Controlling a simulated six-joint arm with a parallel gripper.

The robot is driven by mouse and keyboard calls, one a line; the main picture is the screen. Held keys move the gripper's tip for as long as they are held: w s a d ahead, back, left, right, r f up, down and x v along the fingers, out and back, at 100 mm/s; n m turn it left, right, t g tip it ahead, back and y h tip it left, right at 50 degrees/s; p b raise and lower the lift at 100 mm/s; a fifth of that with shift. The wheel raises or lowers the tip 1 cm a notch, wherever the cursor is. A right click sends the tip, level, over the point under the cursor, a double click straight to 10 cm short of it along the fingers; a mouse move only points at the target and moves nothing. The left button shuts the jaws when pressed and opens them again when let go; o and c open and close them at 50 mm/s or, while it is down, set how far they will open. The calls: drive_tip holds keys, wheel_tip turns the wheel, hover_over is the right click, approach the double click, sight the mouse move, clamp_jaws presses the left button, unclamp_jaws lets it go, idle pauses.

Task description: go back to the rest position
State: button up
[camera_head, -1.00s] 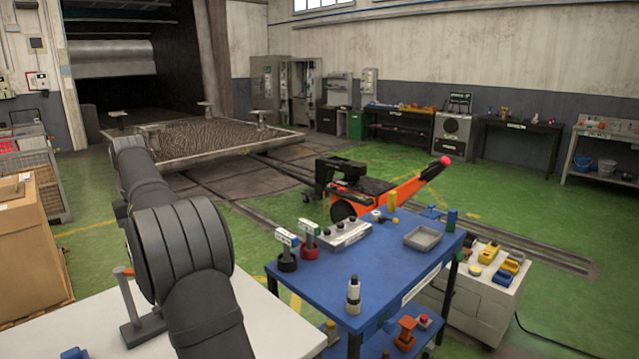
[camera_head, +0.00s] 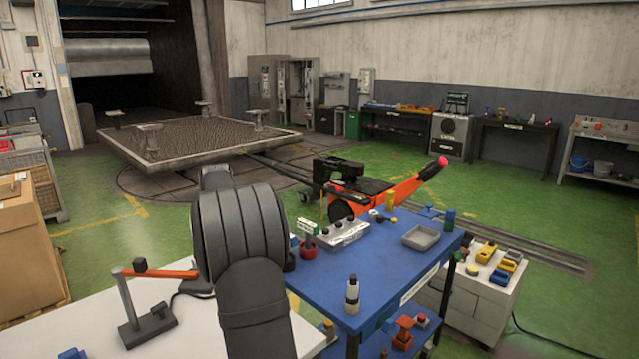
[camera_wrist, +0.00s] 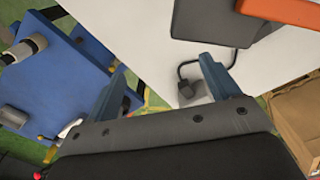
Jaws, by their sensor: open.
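My gripper (camera_wrist: 168,78) shows in the wrist view with its two blue fingers spread apart and nothing between them. It is over the edge of the white table (camera_wrist: 145,30), with the blue table (camera_wrist: 60,65) at the left of that view. In the head view my dark arm rises in front of the white table (camera_head: 70,320) and hides the gripper. A grey stand with an orange lever (camera_head: 165,274) is left of my arm, apart from it. The orange lever (camera_wrist: 272,31) shows large at the top right of the wrist view.
The blue table (camera_head: 385,270) stands right of my arm with a white bottle (camera_head: 352,294), a red-based switch (camera_head: 308,245) and a grey tray (camera_head: 421,237). A black cable (camera_head: 192,290) lies on the white table. A cardboard box (camera_head: 22,235) is at far left.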

drive_tip(key=d+f+m, duration=0.1)
drive_tip(key=d+f, duration=0.4)
drive_tip(key=d, duration=0.2)
drive_tip(key=shift+d, duration=0.15)
drive_tip(key=shift+o, duration=0.2)
drive_tip(key=o, duration=0.4)
